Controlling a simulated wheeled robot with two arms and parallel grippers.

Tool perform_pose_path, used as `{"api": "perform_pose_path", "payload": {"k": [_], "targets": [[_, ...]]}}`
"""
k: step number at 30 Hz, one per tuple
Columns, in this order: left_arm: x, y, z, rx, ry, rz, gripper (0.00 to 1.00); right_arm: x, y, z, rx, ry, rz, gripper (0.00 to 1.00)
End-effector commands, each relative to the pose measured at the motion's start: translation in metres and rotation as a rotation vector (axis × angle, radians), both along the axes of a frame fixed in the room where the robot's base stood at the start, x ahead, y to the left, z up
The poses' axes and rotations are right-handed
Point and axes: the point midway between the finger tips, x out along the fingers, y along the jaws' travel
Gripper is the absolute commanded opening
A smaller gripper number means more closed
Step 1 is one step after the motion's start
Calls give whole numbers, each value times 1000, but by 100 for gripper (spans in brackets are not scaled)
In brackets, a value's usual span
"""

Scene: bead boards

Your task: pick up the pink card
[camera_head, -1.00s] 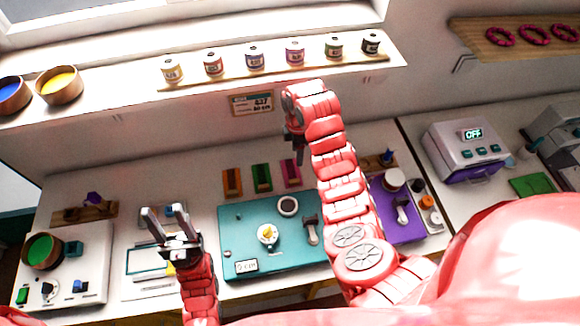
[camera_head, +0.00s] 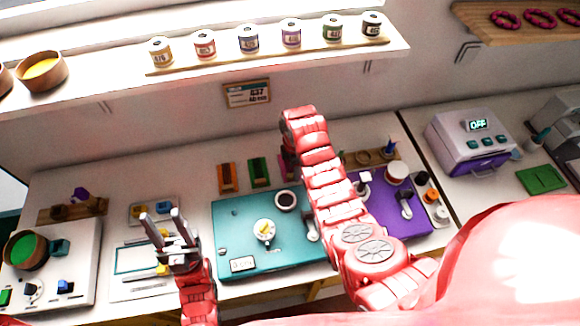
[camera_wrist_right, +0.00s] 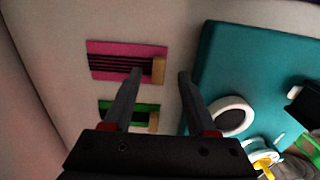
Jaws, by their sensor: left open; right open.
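The pink card (camera_wrist_right: 120,62) lies flat on the table in the right wrist view, with dark stripes across it and a tan block at one end. In the head view only a sliver of the pink card (camera_head: 283,166) shows; my right arm hides the rest. My right gripper (camera_wrist_right: 160,76) is open and empty above the table, its fingers pointing toward the tan end of the pink card, one finger partly in front of it. In the head view the right gripper is mostly hidden behind its arm. My left gripper (camera_head: 161,220) is open and empty at the left, over the white board.
A green card (camera_head: 260,172) and an orange card (camera_head: 228,177) lie left of the pink one. The teal board (camera_head: 235,215) is in front of them, the purple board (camera_head: 400,218) to the right. The wall and spool shelf (camera_head: 270,64) rise behind.

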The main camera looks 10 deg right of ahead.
Motion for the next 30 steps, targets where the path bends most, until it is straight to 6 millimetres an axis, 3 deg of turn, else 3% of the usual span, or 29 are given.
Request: {"api": "perform_pose_path", "payload": {"k": [3, 12, 20, 30], "targets": [[0, 0, 11, 0, 0, 0, 50, 1, 1, -8, 0, 4, -1, 57], [0, 0, 17, 0, 0, 0, 50, 2, 0, -28, 0, -2, 0, 57], [0, 0, 17, 0, 0, 0, 50, 2, 0, -30, 0, -2, 0, 57], [0, 0, 17, 0, 0, 0, 50, 2, 0, -29, 0, -3, -1, 0]]}}
